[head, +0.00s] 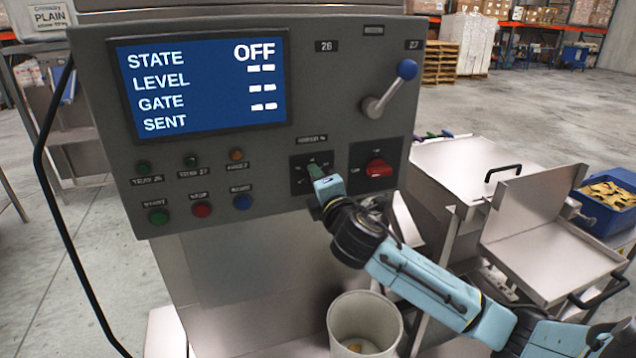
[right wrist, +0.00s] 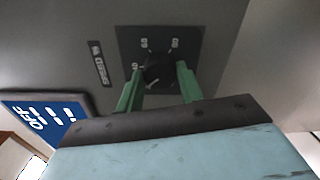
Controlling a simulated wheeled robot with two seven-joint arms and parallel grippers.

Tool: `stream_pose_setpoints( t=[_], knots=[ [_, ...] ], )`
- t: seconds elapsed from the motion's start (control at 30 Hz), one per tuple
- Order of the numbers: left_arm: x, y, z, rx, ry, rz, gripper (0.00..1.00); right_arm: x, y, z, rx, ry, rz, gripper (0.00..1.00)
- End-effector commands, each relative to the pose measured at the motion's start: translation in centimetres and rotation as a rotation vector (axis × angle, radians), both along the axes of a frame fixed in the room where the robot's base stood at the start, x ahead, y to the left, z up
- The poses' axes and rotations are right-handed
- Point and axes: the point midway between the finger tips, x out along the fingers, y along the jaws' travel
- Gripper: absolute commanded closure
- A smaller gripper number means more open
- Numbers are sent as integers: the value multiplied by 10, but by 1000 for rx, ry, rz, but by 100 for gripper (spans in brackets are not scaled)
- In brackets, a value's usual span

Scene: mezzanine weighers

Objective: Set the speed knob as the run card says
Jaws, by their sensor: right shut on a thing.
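The speed knob (right wrist: 157,70) is black and round, on a dark square plate with small white dial marks. My right gripper (right wrist: 160,88) has its green fingers on either side of the knob and is shut on it. In the head view my right gripper (head: 316,172) reaches the dial plate (head: 299,181) from below right and hides most of the knob. The dial figures and exact pointer setting are too small to read surely. The blue screen (head: 200,85) reads STATE OFF, with dashes below. I cannot identify a run card. My left gripper is not in view.
A red switch (head: 378,168) sits right of the knob, and a blue-tipped lever (head: 388,90) above it. Push buttons (head: 201,210) line the panel's lower left. A white bucket (head: 365,318) stands below. Steel trays (head: 550,250) and a blue crate (head: 608,222) are at right.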

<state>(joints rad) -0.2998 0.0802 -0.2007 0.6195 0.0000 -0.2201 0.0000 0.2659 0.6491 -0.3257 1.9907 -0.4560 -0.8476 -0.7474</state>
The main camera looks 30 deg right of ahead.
Motion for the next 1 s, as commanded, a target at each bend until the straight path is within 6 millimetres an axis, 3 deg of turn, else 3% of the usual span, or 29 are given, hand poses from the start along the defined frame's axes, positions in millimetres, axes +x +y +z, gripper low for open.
stream_pose_setpoints(
  t=[1.0],
  knots=[
    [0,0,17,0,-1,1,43,0,0,1,941,-226,-2,86]
  ],
)
